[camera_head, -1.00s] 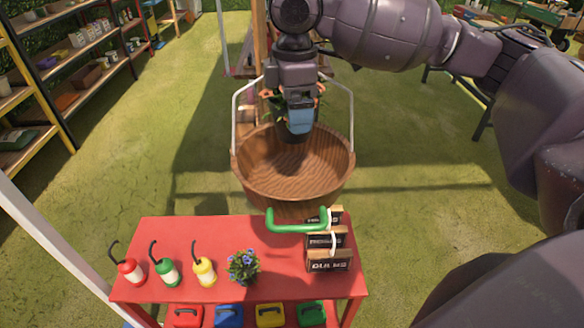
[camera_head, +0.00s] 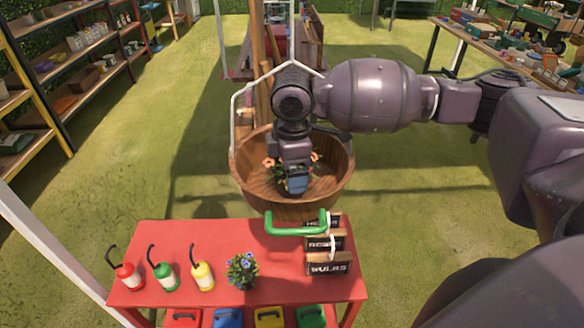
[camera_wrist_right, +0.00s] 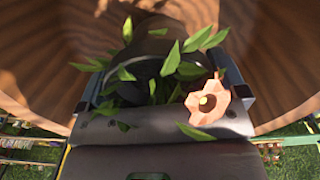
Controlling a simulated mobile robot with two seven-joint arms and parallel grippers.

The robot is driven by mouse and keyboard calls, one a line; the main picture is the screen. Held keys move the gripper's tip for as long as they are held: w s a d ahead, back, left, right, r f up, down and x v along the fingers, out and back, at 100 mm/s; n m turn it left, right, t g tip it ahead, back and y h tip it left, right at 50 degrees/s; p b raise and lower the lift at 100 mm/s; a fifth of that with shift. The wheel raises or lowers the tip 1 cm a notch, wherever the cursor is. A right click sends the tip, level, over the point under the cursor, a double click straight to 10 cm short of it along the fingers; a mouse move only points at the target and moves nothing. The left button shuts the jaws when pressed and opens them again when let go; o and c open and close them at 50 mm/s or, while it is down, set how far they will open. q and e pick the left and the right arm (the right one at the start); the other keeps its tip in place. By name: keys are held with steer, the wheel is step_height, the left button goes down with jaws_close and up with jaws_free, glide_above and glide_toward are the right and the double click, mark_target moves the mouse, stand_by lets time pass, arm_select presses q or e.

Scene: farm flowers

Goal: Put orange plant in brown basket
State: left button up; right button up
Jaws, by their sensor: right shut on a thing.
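The brown basket (camera_head: 337,168) is a round wooden bowl with a white handle frame, just beyond the red table in the head view. It also fills the back of the right wrist view (camera_wrist_right: 45,60). My right gripper (camera_head: 296,185) points down inside the basket's rim, shut on the orange plant (camera_head: 268,164). In the right wrist view, the plant's orange flower (camera_wrist_right: 207,102) and green leaves show between the fingers, with a dark pot partly hidden behind them. I cannot tell whether the pot touches the basket's bottom. My left gripper is not in view.
The red table (camera_head: 215,235) holds red, green and yellow bottles, a blue-flowered plant (camera_head: 242,268), a green handle (camera_head: 297,226) and wooden sign boxes (camera_head: 327,245). Shelves (camera_head: 60,80) stand at the left. Open grass lies around the basket.

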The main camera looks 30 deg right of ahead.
steer(key=shift+f, duration=0.2)
steer(key=o, duration=0.8)
steer(key=shift+r, duration=0.35)
step_height(320, 180, up, 12)
steer(key=shift+f, duration=0.2)
